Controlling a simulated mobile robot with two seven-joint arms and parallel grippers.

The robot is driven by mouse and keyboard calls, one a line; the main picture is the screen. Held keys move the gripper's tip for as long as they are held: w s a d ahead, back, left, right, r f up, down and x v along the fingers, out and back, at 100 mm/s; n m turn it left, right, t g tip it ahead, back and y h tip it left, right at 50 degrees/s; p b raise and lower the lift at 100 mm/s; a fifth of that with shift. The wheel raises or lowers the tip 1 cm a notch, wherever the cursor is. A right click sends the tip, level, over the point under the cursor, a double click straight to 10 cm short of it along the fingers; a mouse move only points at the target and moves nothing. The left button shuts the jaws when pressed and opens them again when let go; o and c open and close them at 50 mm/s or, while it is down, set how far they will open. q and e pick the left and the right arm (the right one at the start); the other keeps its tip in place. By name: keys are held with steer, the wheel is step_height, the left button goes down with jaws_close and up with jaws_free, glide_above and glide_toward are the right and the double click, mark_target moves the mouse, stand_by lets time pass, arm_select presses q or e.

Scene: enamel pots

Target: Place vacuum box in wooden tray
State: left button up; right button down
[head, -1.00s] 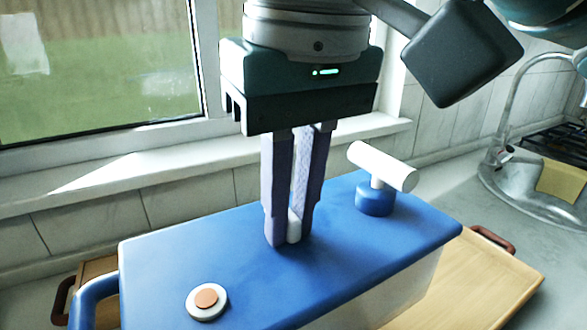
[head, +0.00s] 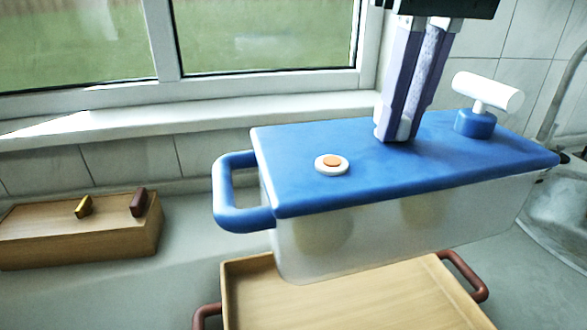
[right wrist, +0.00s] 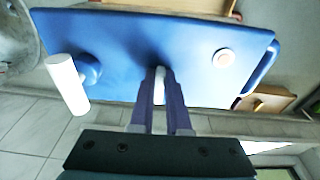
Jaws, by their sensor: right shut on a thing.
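The vacuum box (head: 400,215) has a clear body and a blue lid with a white-and-orange button, a blue side handle and a white T-shaped pump. My right gripper (head: 396,130) points down and is shut on a small white knob at the middle of the lid, and the box hangs roughly level. The right wrist view shows the fingers (right wrist: 157,88) on the lid (right wrist: 195,55). The wooden tray (head: 370,305), with brown handles, lies on the counter below and nearer than the box. The box hides its far part. My left gripper is not in view.
A wooden block-like box (head: 75,235) with two small knobs stands on the counter at left. A window and sill (head: 200,115) run along the back wall. A sink (head: 560,215) is at right. The counter between the wooden box and the tray is clear.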

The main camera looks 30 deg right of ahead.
step_height(320, 180, down, 14)
steer(key=shift+a+f+b, duration=0.1)
steer(key=shift+a+b, duration=0.05)
steer(key=shift+b, duration=0.75)
steer(key=shift+f+b, duration=0.3)
steer(key=shift+f, duration=2)
steer(key=c, duration=0.9)
jaws_free()
steer(key=shift+f, duration=0.15)
